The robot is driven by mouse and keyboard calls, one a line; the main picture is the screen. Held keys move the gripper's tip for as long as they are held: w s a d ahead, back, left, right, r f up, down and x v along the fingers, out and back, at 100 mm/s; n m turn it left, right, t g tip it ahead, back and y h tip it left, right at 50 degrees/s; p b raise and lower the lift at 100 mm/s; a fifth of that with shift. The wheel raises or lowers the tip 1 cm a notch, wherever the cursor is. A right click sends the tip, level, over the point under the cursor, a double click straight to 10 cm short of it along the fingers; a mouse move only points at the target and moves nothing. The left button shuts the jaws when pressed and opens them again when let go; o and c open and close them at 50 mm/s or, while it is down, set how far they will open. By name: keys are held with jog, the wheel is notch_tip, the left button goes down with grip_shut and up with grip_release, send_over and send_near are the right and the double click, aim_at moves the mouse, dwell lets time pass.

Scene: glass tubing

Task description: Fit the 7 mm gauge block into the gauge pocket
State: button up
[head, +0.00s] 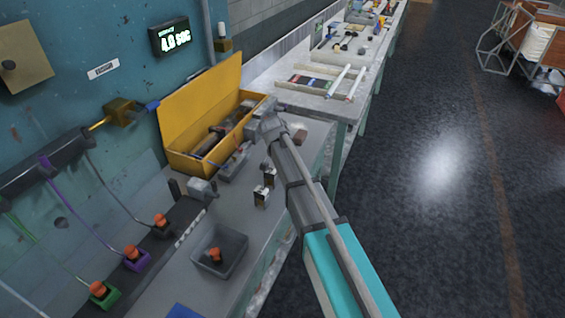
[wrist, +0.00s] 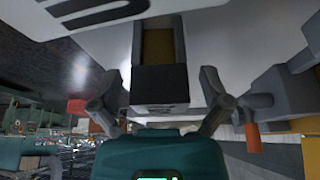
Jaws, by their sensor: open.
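My arm reaches in from the lower right of the head view. Two small dark-and-white blocks (head: 262,197) stand on the bench to the right of my gripper. I cannot tell whether either is the 7 mm gauge block. I cannot make out the gauge pocket.
An open yellow box (head: 190,165) with dark items stands behind my gripper. A grey bin (head: 219,250) sits nearer on the bench. A dark rail with orange-topped fittings (head: 134,254) runs along the left. Some bare bench lies between bin and blocks.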

jog(key=c, duration=1.3)
jog(key=shift+r, duration=0.15)
notch_tip(320, 180, up, 3)
jog(key=p, duration=0.3)
jog(key=shift+f, duration=0.2)
jog(key=s+d+r+p, duration=0.6)
jog(key=s+r+p, duration=0.4)
jog(key=s, duration=0.2)
jog(key=shift+s, duration=0.35)
jog(key=shift+a, duration=0.1)
